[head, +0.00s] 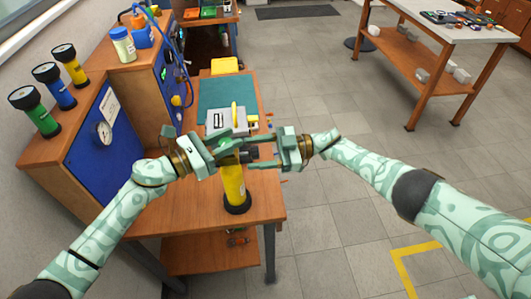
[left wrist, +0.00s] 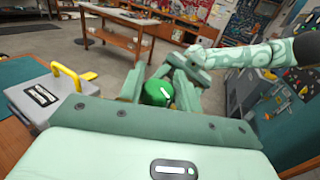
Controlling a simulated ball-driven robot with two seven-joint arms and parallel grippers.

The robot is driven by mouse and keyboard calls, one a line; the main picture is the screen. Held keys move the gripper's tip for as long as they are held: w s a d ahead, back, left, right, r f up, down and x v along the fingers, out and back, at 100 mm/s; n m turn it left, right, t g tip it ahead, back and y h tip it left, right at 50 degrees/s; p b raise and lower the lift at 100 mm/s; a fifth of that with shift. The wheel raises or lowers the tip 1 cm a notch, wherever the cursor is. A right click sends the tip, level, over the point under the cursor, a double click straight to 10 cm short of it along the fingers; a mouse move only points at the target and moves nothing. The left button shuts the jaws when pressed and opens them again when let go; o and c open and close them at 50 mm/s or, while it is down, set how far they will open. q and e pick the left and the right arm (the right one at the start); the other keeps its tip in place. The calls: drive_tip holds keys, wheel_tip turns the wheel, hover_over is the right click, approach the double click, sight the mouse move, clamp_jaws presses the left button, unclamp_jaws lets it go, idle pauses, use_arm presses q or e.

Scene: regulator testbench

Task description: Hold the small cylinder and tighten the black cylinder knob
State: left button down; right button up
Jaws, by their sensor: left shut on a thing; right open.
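The small yellow cylinder (head: 234,188) stands upright on its black base on the wooden bench. My left gripper (head: 228,150) is shut around its upper part, and its top is largely hidden by the fingers. A round green top (left wrist: 158,93) shows between my left gripper's fingers in the left wrist view. The black knob (head: 250,155) shows at the cylinder's upper right. My right gripper (head: 262,155) is open, with its fingers reaching leftward around the knob; I cannot tell whether they touch it.
A grey box with a yellow handle (head: 217,124) stands behind on a green mat (head: 217,94). To the left, a blue-panelled bench unit (head: 93,135) carries a gauge and green, blue and yellow cylinders (head: 62,92). Open floor lies to the right.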

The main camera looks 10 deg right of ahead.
use_arm(q)
drive_tip(key=shift+f, duration=0.1)
use_arm(e)
drive_tip(key=d, duration=1.1)
drive_tip(key=shift+s+d, duration=0.2)
drive_tip(key=shift+d, duration=0.05)
drive_tip(key=shift+r, duration=0.1)
wheel_tip(320, 180, up, 10)
drive_tip(key=shift+s, duration=0.15)
drive_tip(key=shift+r, duration=0.1)
use_arm(q)
drive_tip(key=c, duration=0.9)
unclamp_jaws()
use_arm(e)
drive_tip(key=shift+d, duration=0.1)
